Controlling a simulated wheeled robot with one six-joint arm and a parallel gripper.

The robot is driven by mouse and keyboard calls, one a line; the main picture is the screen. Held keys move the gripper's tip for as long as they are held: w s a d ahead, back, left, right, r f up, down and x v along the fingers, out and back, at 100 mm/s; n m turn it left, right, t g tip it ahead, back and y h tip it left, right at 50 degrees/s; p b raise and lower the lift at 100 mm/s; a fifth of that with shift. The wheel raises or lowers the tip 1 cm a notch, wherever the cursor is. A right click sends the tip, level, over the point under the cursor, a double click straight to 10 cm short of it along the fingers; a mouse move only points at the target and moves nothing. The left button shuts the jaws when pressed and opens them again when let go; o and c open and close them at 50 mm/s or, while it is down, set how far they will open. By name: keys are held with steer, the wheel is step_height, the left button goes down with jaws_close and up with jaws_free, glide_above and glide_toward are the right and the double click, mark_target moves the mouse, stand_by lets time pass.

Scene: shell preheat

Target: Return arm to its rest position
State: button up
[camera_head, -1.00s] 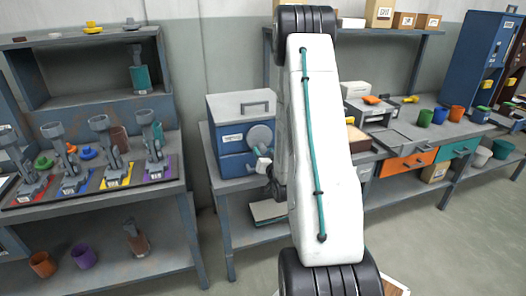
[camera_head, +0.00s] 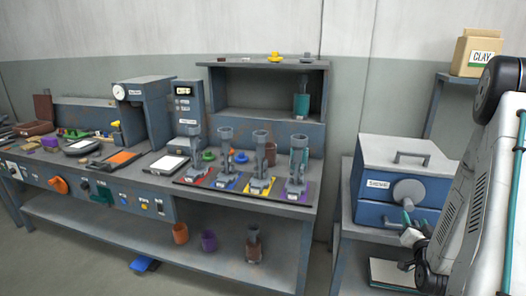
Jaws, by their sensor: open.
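My white arm (camera_head: 485,190) with black joints and a teal cable fills the right edge of the view. It reaches down in front of the blue preheater box (camera_head: 400,180). My gripper (camera_head: 408,232) is small and partly hidden by the arm.
The left workbench (camera_head: 200,267) holds a press-like machine (camera_head: 143,110), a scale (camera_head: 170,164) and several grey stands on coloured mats. Cups sit on its lower shelf. A clay box (camera_head: 476,53) stands on a shelf at upper right.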

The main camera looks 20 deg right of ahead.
steer(key=s+a+f+g+y, duration=0.1)
steer(key=s+f+g+y, duration=0.25)
steer(key=f+g, duration=0.45)
steer(key=s+a+n+g+y, duration=0.2)
steer(key=a+g+y, duration=0.1)
steer(key=a, duration=0.2)
steer(key=s+a+r+n+g+y, duration=0.1)
steer(key=s+a+r+n, duration=0.1)
steer(key=s+a+r, duration=0.3)
steer(key=s+a+r+n+g+y, duration=0.1)
steer(key=s+a+r+n, duration=0.2)
steer(key=a+r, duration=1.1)
steer(key=s+a+r+n+y, duration=0.1)
steer(key=s+a+r+n, duration=0.1)
steer(key=s+a+r, duration=0.4)
steer(key=a+r, duration=0.3)
steer(key=a, duration=0.1)
steer(key=shift+s+r+g, duration=0.2)
steer(key=shift+s+g, duration=0.15)
steer(key=shift+g, duration=0.05)
